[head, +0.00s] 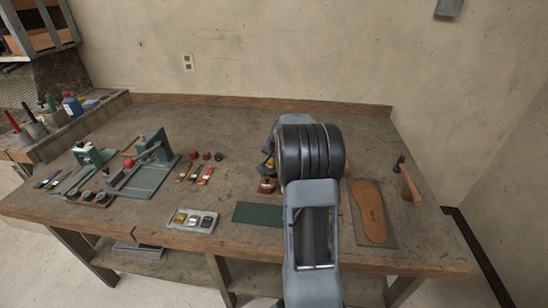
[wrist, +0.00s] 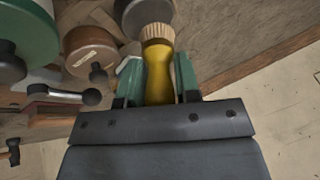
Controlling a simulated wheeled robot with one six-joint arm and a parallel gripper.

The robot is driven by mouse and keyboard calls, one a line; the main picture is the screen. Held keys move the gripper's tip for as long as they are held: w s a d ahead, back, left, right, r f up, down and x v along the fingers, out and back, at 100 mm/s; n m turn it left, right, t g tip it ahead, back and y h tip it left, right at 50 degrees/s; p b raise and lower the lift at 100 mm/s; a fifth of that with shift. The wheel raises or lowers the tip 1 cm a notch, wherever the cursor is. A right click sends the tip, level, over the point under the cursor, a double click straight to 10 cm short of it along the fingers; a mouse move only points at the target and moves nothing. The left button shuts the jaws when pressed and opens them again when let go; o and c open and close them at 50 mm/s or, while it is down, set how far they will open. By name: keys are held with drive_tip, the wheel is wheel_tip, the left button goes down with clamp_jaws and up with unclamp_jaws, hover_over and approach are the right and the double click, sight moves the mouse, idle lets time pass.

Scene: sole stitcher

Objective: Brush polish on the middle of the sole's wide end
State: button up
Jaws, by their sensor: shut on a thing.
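My gripper (wrist: 158,82) is shut on the yellow handle of a brush (wrist: 157,75) with pale bristles pointing away from the jaws. The bristle end is beside or over a dark round thing (wrist: 143,14); I cannot tell whether they touch. In the head view my arm hides most of the gripper and brush. The tan sole (head: 369,212) lies flat on a dark mat (head: 391,236) at the right of the bench, apart from and to the right of my gripper. I cannot make out polish on the sole.
A hammer (head: 409,182) lies right of the sole. A green mat (head: 258,214) and a tray of small tins (head: 192,229) are left of my arm. In the wrist view, a brown round container (wrist: 90,50) and a green round one (wrist: 25,40) stand close by.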

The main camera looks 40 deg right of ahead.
drive_tip(key=shift+f+b, duration=0.65)
drive_tip(key=shift+f, duration=0.05)
idle(1.6)
drive_tip(key=shift+r, duration=0.1)
drive_tip(key=shift+r+p, duration=2.45)
drive_tip(key=shift+r, duration=1.05)
